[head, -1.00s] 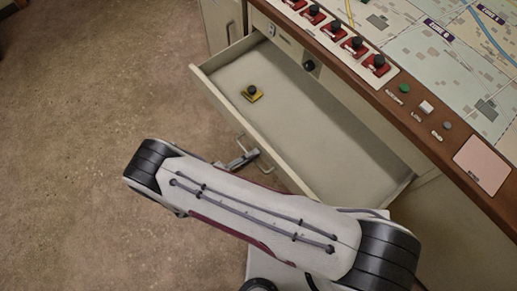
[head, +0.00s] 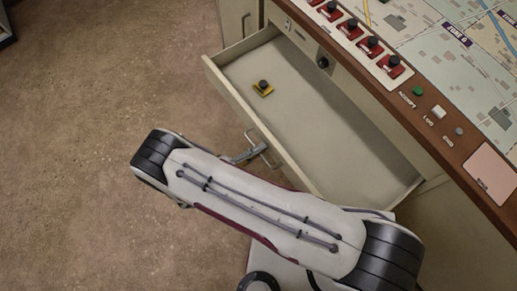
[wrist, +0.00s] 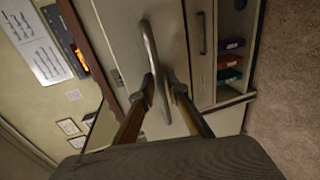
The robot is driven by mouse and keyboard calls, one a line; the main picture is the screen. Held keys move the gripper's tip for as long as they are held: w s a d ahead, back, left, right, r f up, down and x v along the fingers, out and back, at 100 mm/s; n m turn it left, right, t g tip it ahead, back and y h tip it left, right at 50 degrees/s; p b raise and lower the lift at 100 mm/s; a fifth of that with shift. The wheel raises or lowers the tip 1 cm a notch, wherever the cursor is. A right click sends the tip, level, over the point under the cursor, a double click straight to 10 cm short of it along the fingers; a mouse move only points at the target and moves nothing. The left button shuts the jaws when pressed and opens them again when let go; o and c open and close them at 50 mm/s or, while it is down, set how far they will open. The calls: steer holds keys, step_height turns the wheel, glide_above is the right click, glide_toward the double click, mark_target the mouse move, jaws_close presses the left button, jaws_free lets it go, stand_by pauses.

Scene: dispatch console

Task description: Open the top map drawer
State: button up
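The top map drawer (head: 335,125) is a cream drawer under the console top, pulled well out in the head view. My gripper (head: 262,150) is at the handle, partly behind my own arm in the head view. In the wrist view my gripper (wrist: 165,92) has its fingertips apart, one on each side of the bar, with a gap visible on the right side.
The console top (head: 430,115) carries red switches (head: 370,46) and a map. In the wrist view, an open compartment (wrist: 232,60) holds coloured items.

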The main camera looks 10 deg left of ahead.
steer(key=v, duration=1.1)
steer(key=shift+s+a, duration=0.2)
stand_by(0.4)
